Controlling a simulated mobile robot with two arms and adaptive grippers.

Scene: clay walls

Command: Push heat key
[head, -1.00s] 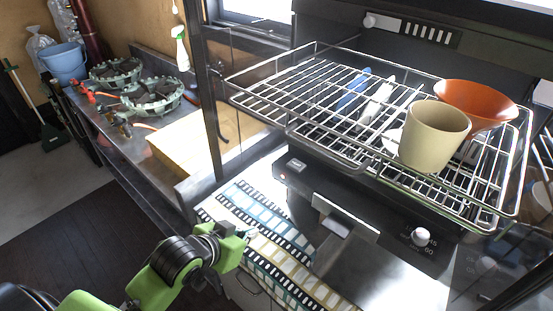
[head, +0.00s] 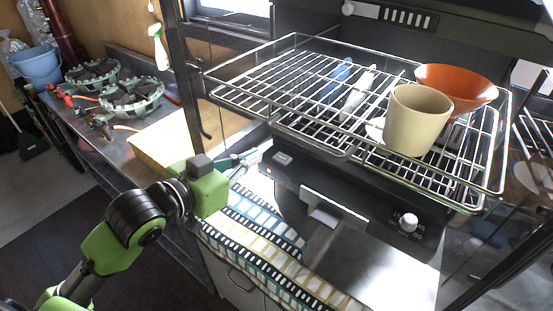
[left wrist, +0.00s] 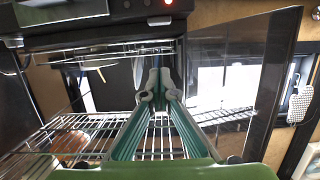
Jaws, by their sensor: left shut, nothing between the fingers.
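The black appliance (head: 345,190) stands under the wire rack, with a small grey key (head: 282,158) at the left end of its front and a knob (head: 408,222) at the right. I take the grey key for the heat key. My left gripper (head: 262,151) is just left of that key, its teal fingers partly hidden by the wrist. In the left wrist view the left gripper (left wrist: 160,86) is shut and empty. A red lit spot (left wrist: 160,20) shows on a dark front beyond the fingertips, with a gap in the picture. My right gripper is in neither view.
The wire rack (head: 235,97) above the appliance holds a beige cup (head: 417,122), an orange bowl (head: 457,86) and utensils. A patterned cloth (head: 262,240) lies below the gripper. A wooden board (head: 160,145) is on the left counter.

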